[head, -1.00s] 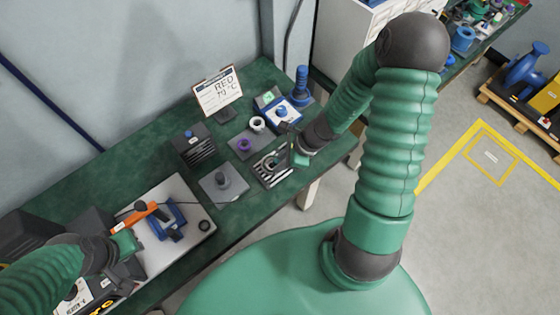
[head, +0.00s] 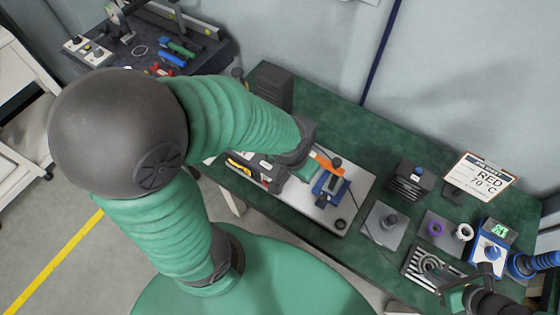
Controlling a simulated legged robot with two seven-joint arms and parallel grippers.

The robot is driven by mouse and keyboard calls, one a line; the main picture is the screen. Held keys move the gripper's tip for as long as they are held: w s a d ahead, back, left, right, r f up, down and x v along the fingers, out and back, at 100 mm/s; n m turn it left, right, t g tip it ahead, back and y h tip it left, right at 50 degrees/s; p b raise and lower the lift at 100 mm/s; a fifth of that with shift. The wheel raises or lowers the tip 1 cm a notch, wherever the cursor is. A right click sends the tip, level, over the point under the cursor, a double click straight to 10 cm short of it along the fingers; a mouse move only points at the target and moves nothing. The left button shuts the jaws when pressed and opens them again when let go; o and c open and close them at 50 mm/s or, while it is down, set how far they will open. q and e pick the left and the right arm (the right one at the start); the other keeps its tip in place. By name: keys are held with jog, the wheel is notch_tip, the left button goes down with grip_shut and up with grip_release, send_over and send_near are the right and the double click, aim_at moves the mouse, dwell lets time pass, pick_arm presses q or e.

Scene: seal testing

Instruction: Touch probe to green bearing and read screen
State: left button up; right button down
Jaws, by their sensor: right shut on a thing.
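My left gripper (head: 308,170) is at the near end of an orange-handled tool (head: 325,162) on the light grey plate. I cannot tell whether its fingers are shut on it. A blue clamp (head: 331,188) stands beside the tool. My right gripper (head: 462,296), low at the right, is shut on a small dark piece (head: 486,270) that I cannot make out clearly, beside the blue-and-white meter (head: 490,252). The meter's small screen (head: 497,231) glows green; its digits are too small to read surely. I cannot pick out a green bearing.
A sign (head: 480,178) reads "RED 70 °C". A purple ring (head: 436,228) and white ring (head: 464,232) share a grey pad. A slotted metal block (head: 430,265) and a grey post on a plate (head: 388,222) are nearby. A dark finned block (head: 410,180) stands behind.

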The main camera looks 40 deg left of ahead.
dwell(0.6)
jog(key=c, duration=1.3)
grip_release()
jog(key=shift+o, duration=0.2)
jog(key=shift+r, duration=0.1)
notch_tip(320, 180, up, 7)
jog(key=p, duration=0.6)
